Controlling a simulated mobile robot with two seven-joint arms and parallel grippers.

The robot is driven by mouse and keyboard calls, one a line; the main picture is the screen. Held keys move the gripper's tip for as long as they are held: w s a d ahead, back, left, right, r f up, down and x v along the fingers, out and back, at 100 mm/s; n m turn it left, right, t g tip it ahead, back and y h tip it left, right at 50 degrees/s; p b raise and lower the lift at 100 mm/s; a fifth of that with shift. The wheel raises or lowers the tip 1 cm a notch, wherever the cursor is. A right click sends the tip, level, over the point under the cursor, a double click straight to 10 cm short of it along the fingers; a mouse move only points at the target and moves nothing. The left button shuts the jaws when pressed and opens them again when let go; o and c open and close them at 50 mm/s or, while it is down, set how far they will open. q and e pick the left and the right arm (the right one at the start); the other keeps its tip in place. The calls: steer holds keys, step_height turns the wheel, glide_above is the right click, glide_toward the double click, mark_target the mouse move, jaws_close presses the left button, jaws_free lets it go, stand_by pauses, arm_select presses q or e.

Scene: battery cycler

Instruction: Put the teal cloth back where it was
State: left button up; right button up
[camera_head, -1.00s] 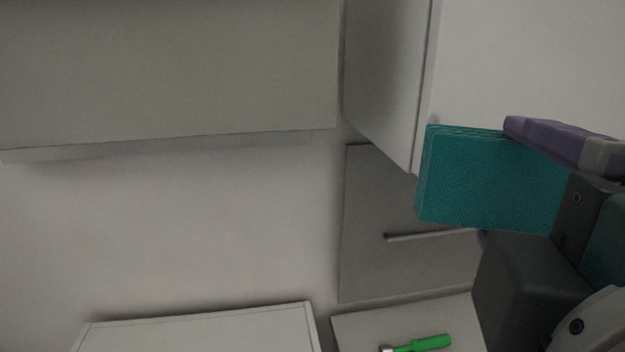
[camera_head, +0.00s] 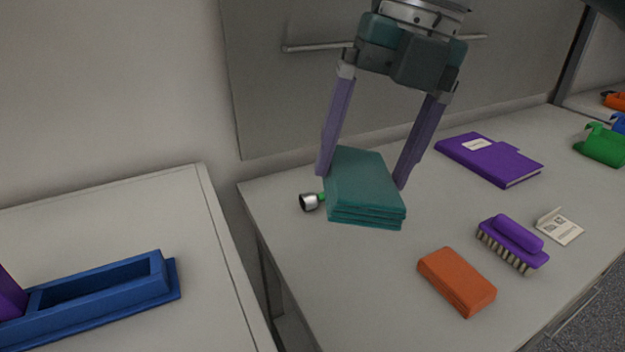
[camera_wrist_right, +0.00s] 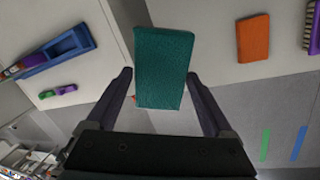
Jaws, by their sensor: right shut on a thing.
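The teal cloth (camera_head: 365,190) is a folded stack of several layers. In the head view it appears over the left back part of the grey table (camera_head: 350,270); I cannot tell whether it touches the tabletop. My right gripper (camera_head: 362,178) points down with a purple finger on each side of the cloth and is shut on it. In the right wrist view the cloth (camera_wrist_right: 163,67) shows between the two fingers of the right gripper (camera_wrist_right: 158,76). My left gripper is not in view.
A blue tray (camera_head: 100,292) is on the separate left surface (camera_head: 190,225). The table's front middle is clear.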

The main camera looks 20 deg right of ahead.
steer(key=s+d+f+n+h+b, duration=0.2)
steer(key=s+d+n+b, duration=0.2)
steer(key=n+b, duration=0.15)
steer(key=shift+m+g, duration=0.25)
steer(key=shift+g, duration=0.15)
step_height(320, 180, down, 14)
steer(key=shift+a+f+b, duration=0.1)
steer(key=shift+f+b, duration=0.15)
steer(key=shift+b, duration=0.75)
step_height(320, 180, down, 5)
steer(key=shift+f+b, duration=0.1)
steer(key=shift+b, duration=0.25)
steer(key=o, duration=1.1)
steer(key=shift+c, duration=0.2)
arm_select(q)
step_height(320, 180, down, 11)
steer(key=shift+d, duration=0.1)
